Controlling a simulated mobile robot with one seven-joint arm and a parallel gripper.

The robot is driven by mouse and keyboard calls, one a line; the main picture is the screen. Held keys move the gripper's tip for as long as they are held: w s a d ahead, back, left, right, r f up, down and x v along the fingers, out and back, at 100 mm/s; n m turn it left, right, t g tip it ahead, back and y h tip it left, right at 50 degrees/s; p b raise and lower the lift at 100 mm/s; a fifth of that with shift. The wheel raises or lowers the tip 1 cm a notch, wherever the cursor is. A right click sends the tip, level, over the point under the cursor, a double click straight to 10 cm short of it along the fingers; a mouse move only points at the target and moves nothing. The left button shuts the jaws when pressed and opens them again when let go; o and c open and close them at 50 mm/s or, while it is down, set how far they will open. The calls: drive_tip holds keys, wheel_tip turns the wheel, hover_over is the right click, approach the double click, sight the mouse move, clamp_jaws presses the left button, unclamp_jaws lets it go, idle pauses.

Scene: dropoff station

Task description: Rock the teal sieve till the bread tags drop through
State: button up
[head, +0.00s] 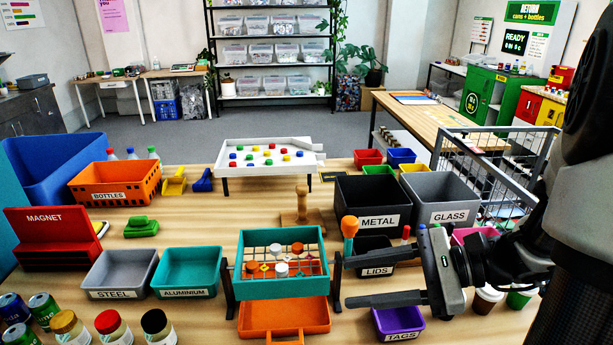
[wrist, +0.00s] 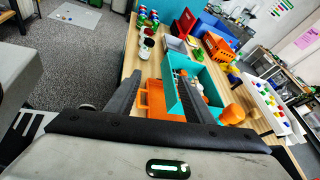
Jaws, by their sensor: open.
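The teal sieve (head: 284,290) hangs between two dark uprights and looks about level. Several white and orange round caps lie on its mesh, with small bits among them that may be bread tags. An orange tray (head: 285,318) sits below it, its inside partly hidden. An orange-topped handle (head: 350,227) rises at the sieve's right side; I cannot tell how it joins. My gripper (head: 346,281) is open and empty, just right of the sieve, fingers pointing at it. In the wrist view the sieve (wrist: 206,77) shows beyond and partly behind the fingers.
A purple TAGS bin (head: 399,325) stands below my gripper. The dark LIDS bin (head: 376,255) is partly behind it. METAL (head: 373,207) and GLASS (head: 443,201) bins stand behind. Teal ALUMINIUM (head: 188,292) and grey STEEL (head: 117,293) bins are left. A wooden stamp-like object (head: 301,208) stands behind the sieve.

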sight(357, 226)
drive_tip(key=w+d+f+m+t+b, duration=0.1)
drive_tip(key=w+d+m+t, duration=0.1)
drive_tip(key=d+m+t, duration=0.4)
drive_tip(key=w+d+m+t, duration=0.3)
drive_tip(key=d, duration=0.5)
drive_tip(key=shift+h, duration=0.3)
drive_tip(key=x, duration=1.7)
drive_tip(key=shift+a+f, duration=0.2)
drive_tip(key=shift+a, duration=0.1)
clamp_jaws()
